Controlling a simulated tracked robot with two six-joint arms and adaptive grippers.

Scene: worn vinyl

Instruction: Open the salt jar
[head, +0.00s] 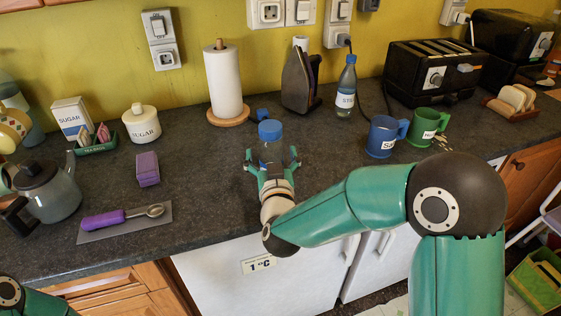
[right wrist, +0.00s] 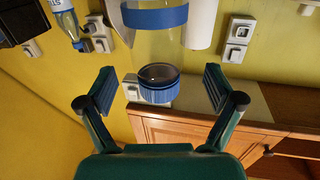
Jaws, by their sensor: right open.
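A clear jar (head: 271,153) with a blue lid (head: 270,130) stands on the dark counter; no label is readable on it. In the right wrist view, which is upside down, the clear jar (right wrist: 160,45) has a blue band, and its lid (right wrist: 165,95) points down. In the right wrist view the fingers (right wrist: 158,90) stand apart from the lid, with gaps on both sides. My left gripper is not in view.
Blue (head: 381,139) and green (head: 424,127) mugs stand right, a purple box (head: 147,168) left. The counter immediately left of the gripper is clear.

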